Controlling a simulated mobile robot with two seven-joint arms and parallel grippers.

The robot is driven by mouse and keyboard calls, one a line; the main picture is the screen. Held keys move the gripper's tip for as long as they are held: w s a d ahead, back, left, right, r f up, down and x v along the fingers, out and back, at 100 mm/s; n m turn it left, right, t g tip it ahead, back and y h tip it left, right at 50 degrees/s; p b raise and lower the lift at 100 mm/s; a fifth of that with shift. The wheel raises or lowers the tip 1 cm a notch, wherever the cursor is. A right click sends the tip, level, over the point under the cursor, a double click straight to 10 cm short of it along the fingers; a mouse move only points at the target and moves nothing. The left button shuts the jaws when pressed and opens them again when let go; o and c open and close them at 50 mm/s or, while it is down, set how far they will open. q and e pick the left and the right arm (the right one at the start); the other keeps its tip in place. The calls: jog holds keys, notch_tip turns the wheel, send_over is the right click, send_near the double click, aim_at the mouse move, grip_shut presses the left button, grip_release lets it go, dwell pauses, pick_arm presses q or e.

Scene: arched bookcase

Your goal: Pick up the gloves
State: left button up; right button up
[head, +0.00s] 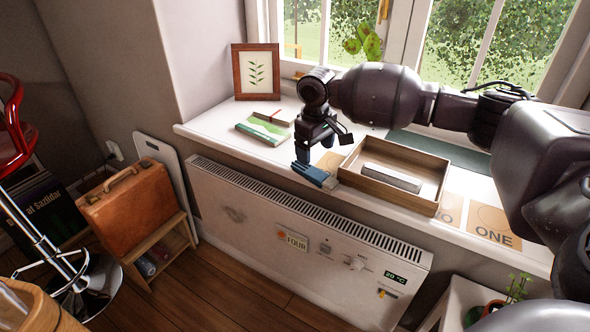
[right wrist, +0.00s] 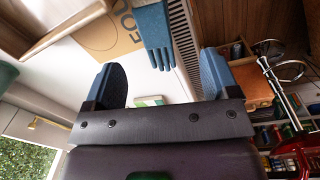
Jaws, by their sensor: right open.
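The gloves (head: 318,177) show as a blue piece on the white windowsill, at its front edge, just left of the wooden tray. In the right wrist view the gloves (right wrist: 153,30) reach down from the top edge with their finger ends toward my gripper. My right gripper (head: 303,155) is above and beside the gloves in the head view and partly overlaps them. In the right wrist view its two blue fingers (right wrist: 163,64) stand wide apart with nothing held, and the glove ends lie in line with the gap. Whether they touch cannot be told. My left gripper is not in view.
The wooden tray (head: 432,187) holding a grey block (head: 392,178) stands right of the gloves. A green book (head: 262,130) and framed leaf picture (head: 256,72) are on the left sill. A white heater (head: 300,225) is below; cards lie at right.

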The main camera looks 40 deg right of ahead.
jog(key=w+r, duration=0.2)
jog(key=b, duration=0.2)
send_over(314, 172)
notch_tip(314, 172, down, 6)
jog(key=shift+w+r, duration=0.1)
jog(key=shift+r, duration=0.15)
jog(key=shift+f, duration=0.35)
notch_tip(314, 172, down, 4)
jog(key=shift+f+b, duration=0.15)
jog(key=shift+b, duration=0.9)
jog(key=shift+f, duration=0.35)
jog(key=shift+r, duration=0.2)
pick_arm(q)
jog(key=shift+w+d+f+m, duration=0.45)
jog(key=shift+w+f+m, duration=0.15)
pick_arm(e)
jog(key=c, duration=1.1)
